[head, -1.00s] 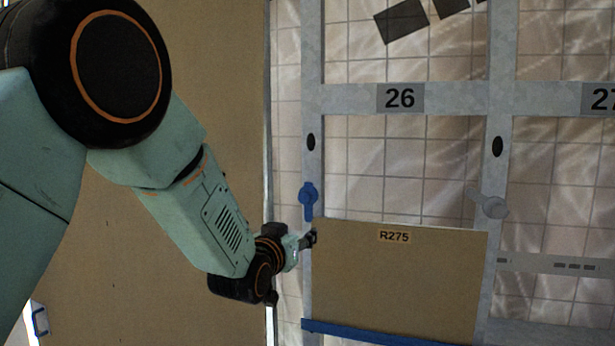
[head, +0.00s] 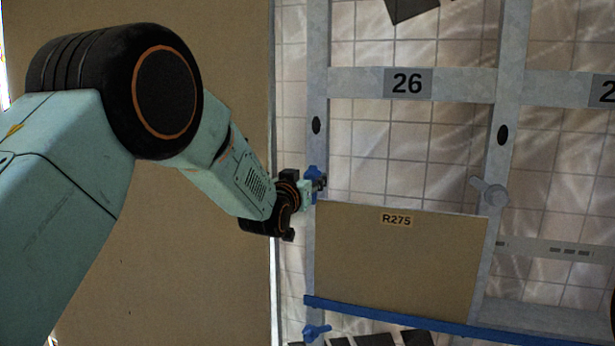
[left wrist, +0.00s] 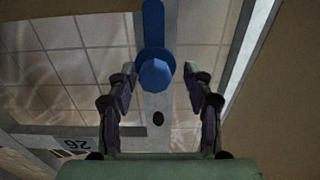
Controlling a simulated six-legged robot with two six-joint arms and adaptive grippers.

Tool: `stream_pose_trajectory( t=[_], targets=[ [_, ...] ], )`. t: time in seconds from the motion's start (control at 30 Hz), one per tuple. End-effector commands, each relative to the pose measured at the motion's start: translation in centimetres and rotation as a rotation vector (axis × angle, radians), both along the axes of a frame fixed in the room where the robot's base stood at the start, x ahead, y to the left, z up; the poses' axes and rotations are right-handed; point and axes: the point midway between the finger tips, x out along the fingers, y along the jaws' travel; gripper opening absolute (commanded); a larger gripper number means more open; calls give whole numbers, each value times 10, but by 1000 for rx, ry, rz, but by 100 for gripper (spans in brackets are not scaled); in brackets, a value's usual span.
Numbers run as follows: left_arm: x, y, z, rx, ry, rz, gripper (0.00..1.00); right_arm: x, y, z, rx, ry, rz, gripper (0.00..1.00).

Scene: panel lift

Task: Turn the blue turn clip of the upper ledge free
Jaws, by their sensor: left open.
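The blue turn clip (head: 312,172) is on the left upright, just above the left top corner of the panel marked R275 (head: 400,255). My left gripper (head: 321,184) is at the clip and hides part of it in the head view. In the left wrist view the clip's round knob (left wrist: 154,76) lies between the two open fingertips (left wrist: 159,71). A gap shows on each side of the knob. The clip's lever (left wrist: 153,25) runs away from the knob along the upright, toward the picture's top. My right gripper is not in view.
A blue ledge (head: 450,329) runs under the panel, with another blue clip (head: 316,332) below its left end. A grey clip (head: 490,192) is on the right upright. A large brown board (head: 200,260) stands at left, close behind my left arm.

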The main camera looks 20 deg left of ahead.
Motion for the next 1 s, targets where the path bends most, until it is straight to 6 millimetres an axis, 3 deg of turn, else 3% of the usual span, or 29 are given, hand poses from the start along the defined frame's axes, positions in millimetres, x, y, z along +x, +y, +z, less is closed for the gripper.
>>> stream_pose_trajectory(
  t=[0.33, 0.9, 1.0],
  targets=[
    [3, -1, 0, 1, 0, -1, 50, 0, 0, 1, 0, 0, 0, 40],
    [2, 0, 0, 0, -1, 0, 2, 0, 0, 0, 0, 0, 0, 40],
    [2, -1, 0, 1, -1, -1, 0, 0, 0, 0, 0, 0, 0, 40]
  ],
)
